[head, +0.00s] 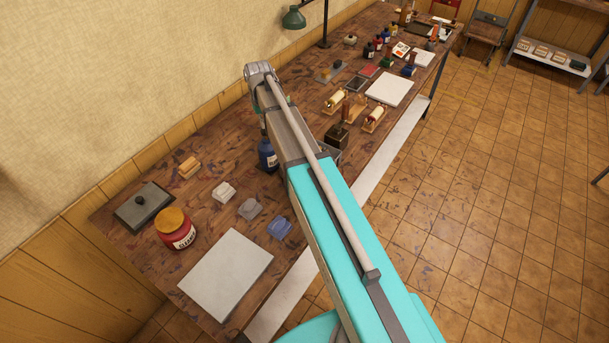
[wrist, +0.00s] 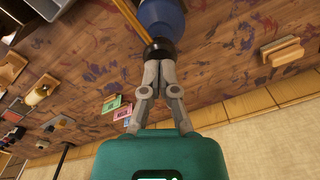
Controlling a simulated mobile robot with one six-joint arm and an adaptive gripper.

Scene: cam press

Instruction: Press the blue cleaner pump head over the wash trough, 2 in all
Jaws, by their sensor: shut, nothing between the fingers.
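The blue cleaner bottle (head: 267,156) stands on the workbench, partly hidden by my arm. In the wrist view its blue body (wrist: 162,17) is at the top, with the dark pump head (wrist: 159,49) nearer the camera. My gripper (wrist: 159,64) is shut and empty, its fingertips at the pump head. They look in contact or very close; whether the head is pressed down I cannot tell. In the head view my arm hides the fingers. A grey container edge (head: 333,154), possibly the wash trough, shows just right of my arm, mostly hidden.
A red jar (head: 175,229), a white slab (head: 227,274) and a dark lidded plate (head: 144,206) sit on the bench's near left. Rollers (head: 374,119) and another white slab (head: 390,89) lie beyond my arm. A lamp (head: 294,18) stands at the back.

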